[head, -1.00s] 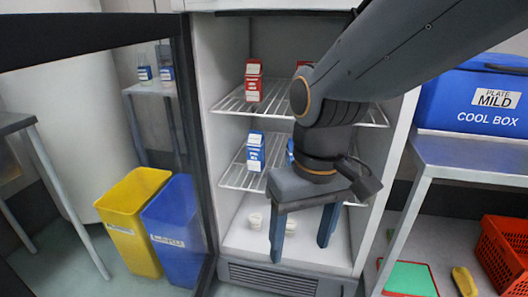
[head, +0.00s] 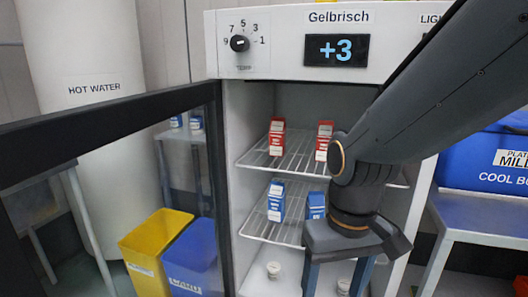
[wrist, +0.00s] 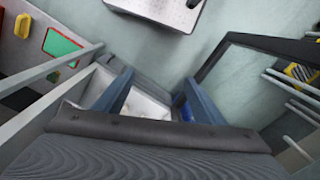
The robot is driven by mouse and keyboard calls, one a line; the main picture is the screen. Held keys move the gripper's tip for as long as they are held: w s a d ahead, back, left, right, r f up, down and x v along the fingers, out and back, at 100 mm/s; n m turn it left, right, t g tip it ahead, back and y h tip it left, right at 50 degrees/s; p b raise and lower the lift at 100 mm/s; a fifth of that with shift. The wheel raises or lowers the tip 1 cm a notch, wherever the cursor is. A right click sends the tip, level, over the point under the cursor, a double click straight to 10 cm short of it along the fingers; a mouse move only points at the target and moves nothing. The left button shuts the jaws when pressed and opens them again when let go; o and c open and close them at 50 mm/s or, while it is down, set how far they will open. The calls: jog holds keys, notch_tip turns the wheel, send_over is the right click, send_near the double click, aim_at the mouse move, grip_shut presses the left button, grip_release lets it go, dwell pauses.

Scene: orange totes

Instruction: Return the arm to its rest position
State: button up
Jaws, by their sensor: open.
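My gripper (head: 337,280) hangs fingers-down in front of the open fridge (head: 262,100), at the right side of its opening. The two blue-grey fingers are spread with nothing between them. In the wrist view the gripper (wrist: 158,92) also shows apart and empty. My dark arm comes in from the upper right of the head view and hides the right part of the shelves. The fingertips are cut off by the bottom edge of the head view.
Red cartons (head: 276,137) stand on the upper shelf and blue cartons (head: 276,201) on the lower one. The open door (head: 110,118) is left, with yellow (head: 150,245) and blue bins behind. A table (head: 480,212) with a blue cool box (head: 480,160) is right.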

jog(key=d+r+m+p, duration=0.2)
jog(key=d+r+p, duration=0.5)
jog(key=p, duration=0.6)
jog(key=shift+s+r, duration=0.3)
jog(key=shift+r, duration=0.05)
jog(key=shift+d, duration=0.1)
jog(key=shift+c, duration=0.4)
